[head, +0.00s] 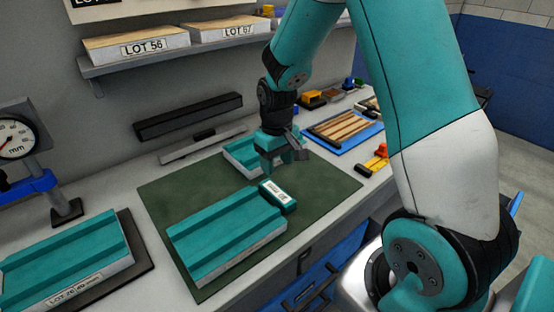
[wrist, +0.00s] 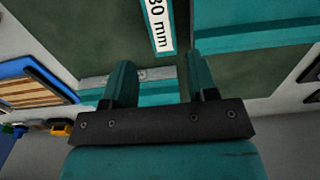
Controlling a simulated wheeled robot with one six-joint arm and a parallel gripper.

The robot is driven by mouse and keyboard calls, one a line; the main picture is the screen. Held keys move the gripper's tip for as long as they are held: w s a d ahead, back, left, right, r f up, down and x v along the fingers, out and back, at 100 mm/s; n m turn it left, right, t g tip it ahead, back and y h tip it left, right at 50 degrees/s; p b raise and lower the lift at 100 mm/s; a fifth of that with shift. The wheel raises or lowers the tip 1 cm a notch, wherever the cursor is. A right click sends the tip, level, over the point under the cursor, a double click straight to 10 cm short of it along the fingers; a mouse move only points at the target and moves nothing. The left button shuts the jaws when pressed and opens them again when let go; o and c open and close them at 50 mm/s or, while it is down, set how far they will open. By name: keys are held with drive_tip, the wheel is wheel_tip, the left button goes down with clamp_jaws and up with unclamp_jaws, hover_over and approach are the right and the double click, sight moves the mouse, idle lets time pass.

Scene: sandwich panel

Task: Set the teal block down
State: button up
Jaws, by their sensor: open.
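The teal block (head: 277,195) has a white label and lies on the dark green mat (head: 335,178), close to the right end of a grooved teal panel (head: 225,230). I cannot tell whether the block and panel touch. My gripper (head: 281,167) is open and empty, just behind the block in the head view. In the wrist view the block's "30 mm" label (wrist: 159,25) shows beyond the two spread fingertips (wrist: 158,68), apart from them. Part of a teal panel also shows at the upper right of the wrist view (wrist: 260,38).
Another teal panel piece (head: 240,157) lies behind my gripper. A labelled teal panel (head: 65,262) sits on a dark board at left. A blue tray with wooden strips (head: 345,128) and red and yellow parts (head: 375,163) are at right. The mat's right part is clear.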

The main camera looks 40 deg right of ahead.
drive_tip(key=s+a+r+n+y, duration=0.3)
drive_tip(key=s+a+r+n, duration=0.2)
drive_tip(key=s+a+r, duration=0.9)
drive_tip(key=a, duration=0.3)
drive_tip(key=shift+s+a+r, duration=0.2)
drive_tip(key=shift+s+r, duration=0.05)
drive_tip(key=shift+s, duration=0.05)
drive_tip(key=shift+o, duration=0.2)
drive_tip(key=s+a+r+n+y, duration=0.1)
drive_tip(key=s+a, duration=0.1)
drive_tip(key=s, duration=0.3)
drive_tip(key=shift+s+a+r, duration=0.15)
drive_tip(key=shift+s+r, duration=0.1)
drive_tip(key=shift+r, duration=0.1)
drive_tip(key=m+h+p, duration=0.2)
drive_tip(key=m+h, duration=0.2)
drive_tip(key=m, duration=0.2)
hover_over(279, 194)
wheel_tip(279, 194, down, 20)
drive_tip(key=shift+w+f, duration=0.1)
drive_tip(key=shift+f, duration=0.15)
drive_tip(key=shift+f+p, duration=0.8)
drive_tip(key=shift+f, duration=2.2)
drive_tip(key=c, duration=0.8)
